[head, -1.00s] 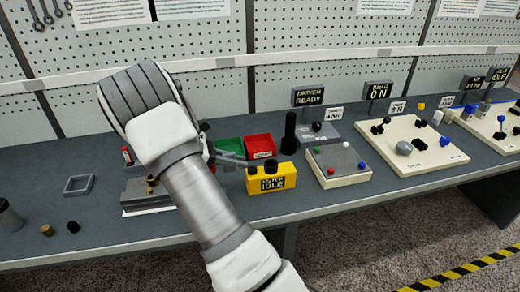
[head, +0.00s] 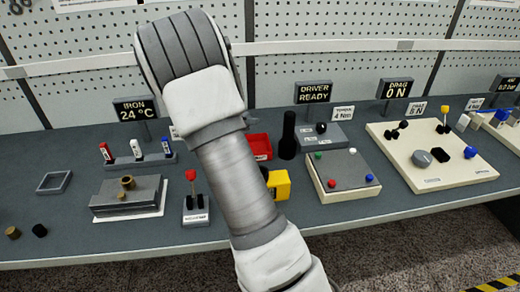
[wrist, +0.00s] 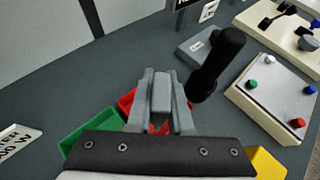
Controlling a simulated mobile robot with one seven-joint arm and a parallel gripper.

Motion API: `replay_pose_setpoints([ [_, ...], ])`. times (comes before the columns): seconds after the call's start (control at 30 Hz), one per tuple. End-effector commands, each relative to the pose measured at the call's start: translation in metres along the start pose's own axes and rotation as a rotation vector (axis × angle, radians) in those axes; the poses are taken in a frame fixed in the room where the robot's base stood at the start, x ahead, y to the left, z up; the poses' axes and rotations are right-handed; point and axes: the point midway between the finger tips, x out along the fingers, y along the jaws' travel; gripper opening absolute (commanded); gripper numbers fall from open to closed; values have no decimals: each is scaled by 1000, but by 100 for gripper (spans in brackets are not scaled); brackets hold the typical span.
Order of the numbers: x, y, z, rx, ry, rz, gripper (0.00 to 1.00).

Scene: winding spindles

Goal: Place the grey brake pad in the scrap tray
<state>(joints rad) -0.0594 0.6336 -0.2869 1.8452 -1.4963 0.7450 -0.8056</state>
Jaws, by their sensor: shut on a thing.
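In the wrist view, my gripper (wrist: 161,100) is shut on a small grey block, the grey brake pad (wrist: 161,93), held between its two fingers. The gripper is above a red tray (wrist: 126,101), which shows around and between the fingers. A green tray (wrist: 88,132) lies to the left of it. In the head view, the red tray (head: 260,146) shows to the right of my arm, which hides the gripper, the pad and the green tray. I cannot read which tray is marked as scrap.
A black upright cylinder (head: 288,136) stands just right of the red tray, close to my fingers in the wrist view (wrist: 216,62). A yellow box (head: 279,184) stands in front. A button panel (head: 343,170) is to the right.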

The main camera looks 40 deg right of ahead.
Motion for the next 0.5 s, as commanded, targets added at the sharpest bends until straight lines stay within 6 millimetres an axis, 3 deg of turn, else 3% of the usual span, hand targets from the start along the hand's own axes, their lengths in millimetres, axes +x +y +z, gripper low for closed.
replay_pose_setpoints([
  [0.17, 6, 0, -12, -5, 0, 3, 0],
  [0.4, 28, 0, -50, -6, 0, 2, 0],
  [0.5, 32, 0, -57, -3, -1, 3, 0],
])
